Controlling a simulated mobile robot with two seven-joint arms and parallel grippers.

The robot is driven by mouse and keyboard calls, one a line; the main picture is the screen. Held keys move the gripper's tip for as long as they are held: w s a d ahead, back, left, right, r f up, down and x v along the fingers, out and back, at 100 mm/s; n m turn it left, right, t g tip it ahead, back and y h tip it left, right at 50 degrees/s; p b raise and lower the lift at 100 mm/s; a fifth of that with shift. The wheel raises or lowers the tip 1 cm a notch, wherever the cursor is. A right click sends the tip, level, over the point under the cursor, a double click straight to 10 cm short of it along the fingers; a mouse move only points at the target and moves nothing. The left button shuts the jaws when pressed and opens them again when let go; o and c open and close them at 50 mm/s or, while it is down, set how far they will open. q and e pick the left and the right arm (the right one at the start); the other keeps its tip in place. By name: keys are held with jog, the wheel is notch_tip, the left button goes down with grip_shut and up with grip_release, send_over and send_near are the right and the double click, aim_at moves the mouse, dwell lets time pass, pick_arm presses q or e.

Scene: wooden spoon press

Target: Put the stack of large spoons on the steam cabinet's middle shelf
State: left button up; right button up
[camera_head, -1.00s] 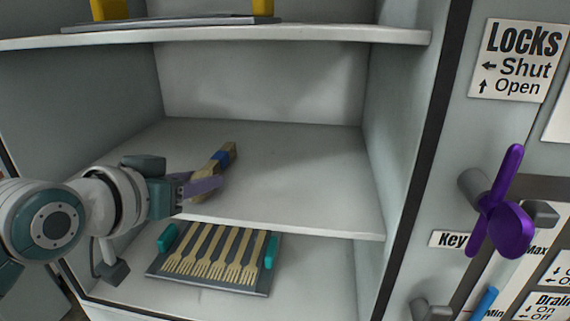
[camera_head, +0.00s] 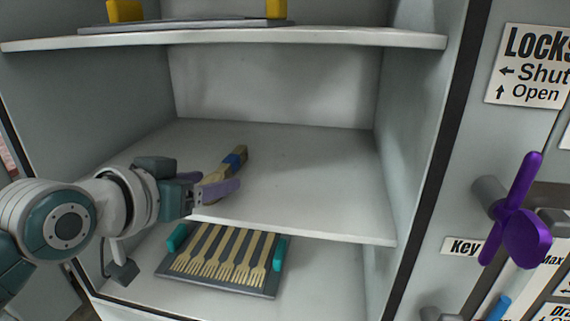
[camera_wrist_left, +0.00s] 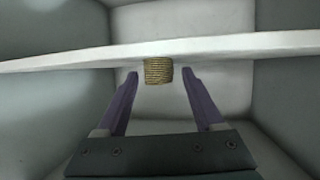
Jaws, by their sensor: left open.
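The stack of large spoons (camera_head: 236,158), light wood with a blue band, lies on the steam cabinet's middle shelf (camera_head: 310,175), its near end close to the front edge. My left gripper (camera_head: 212,184) is open at that near end, its purple fingers to either side in the head view. In the left wrist view, the layered end of the stack (camera_wrist_left: 158,71) shows between and beyond the open fingertips (camera_wrist_left: 160,74), with gaps on both sides. The fingers partly hide the near end in the head view. My right gripper is not in view.
The lower shelf holds a dark tray (camera_head: 262,291) with teal handles and several wooden forks. The upper shelf (camera_head: 370,38) holds a grey tray (camera_head: 185,24) with yellow handles. A purple-handled lock (camera_head: 520,220) is on the right. The middle shelf's right side is clear.

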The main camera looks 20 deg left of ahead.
pick_arm(q)
jog(key=a+p+v, duration=0.1)
jog(key=v, duration=1)
jog(key=s+d+f+m+g, duration=0.1)
jog(key=s+d+f+g, duration=0.3)
jog(key=s, duration=0.3)
jog(key=s+d+f+m+g+h, duration=0.1)
jog(key=s+d+f+m+g, duration=0.1)
jog(key=s+d+f+g, duration=0.2)
jog(key=s+d+g, duration=0.1)
jog(key=s+g, duration=0.1)
jog(key=s, duration=0.1)
jog(key=shift+d, duration=0.4)
